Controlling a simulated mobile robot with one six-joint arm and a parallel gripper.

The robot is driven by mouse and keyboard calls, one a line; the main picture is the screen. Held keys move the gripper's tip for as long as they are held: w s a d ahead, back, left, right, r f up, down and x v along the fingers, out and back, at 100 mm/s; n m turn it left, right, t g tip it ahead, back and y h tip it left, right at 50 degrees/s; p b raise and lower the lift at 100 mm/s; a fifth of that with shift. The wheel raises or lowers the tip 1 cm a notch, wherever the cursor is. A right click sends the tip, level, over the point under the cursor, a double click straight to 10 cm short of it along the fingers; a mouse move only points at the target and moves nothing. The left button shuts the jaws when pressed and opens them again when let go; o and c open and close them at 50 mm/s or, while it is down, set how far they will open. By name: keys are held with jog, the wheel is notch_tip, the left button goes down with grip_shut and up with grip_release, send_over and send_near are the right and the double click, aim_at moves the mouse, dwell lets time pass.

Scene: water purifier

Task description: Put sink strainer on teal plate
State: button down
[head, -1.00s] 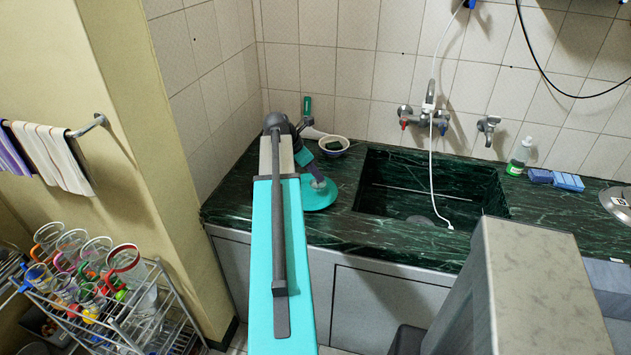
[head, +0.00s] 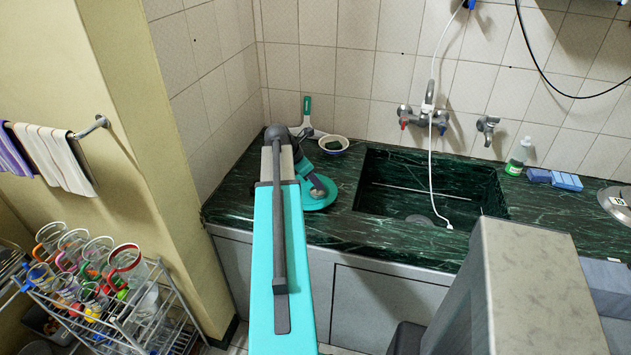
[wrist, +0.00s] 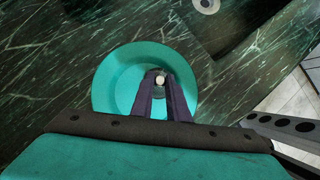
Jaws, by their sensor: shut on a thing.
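The teal plate (head: 325,203) lies on the green marble counter, left of the sink. It also shows in the wrist view (wrist: 104,90). My gripper (head: 318,193) is over the plate, and my arm covers part of it in the head view. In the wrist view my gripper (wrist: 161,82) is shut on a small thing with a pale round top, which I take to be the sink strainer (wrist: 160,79). It is over the inside of the plate. Most of it is hidden between the fingers, and I cannot tell whether it touches the plate.
A white bowl (head: 343,139) with a dark green thing in it and a green-handled brush (head: 307,108) are behind my gripper. The sink (head: 400,205) is to the right, with a round grey drain (head: 419,219). Blue sponges (head: 566,182) and a bottle (head: 518,156) stand farther right.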

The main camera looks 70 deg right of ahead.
jog(key=shift+f, duration=0.1)
jog(key=c, duration=1.7)
grip_release()
jog(key=shift+r, duration=0.2)
jog(key=shift+b+v, duration=0.95)
jog(key=shift+v, duration=4.95)
jog(key=shift+a, duration=0.1)
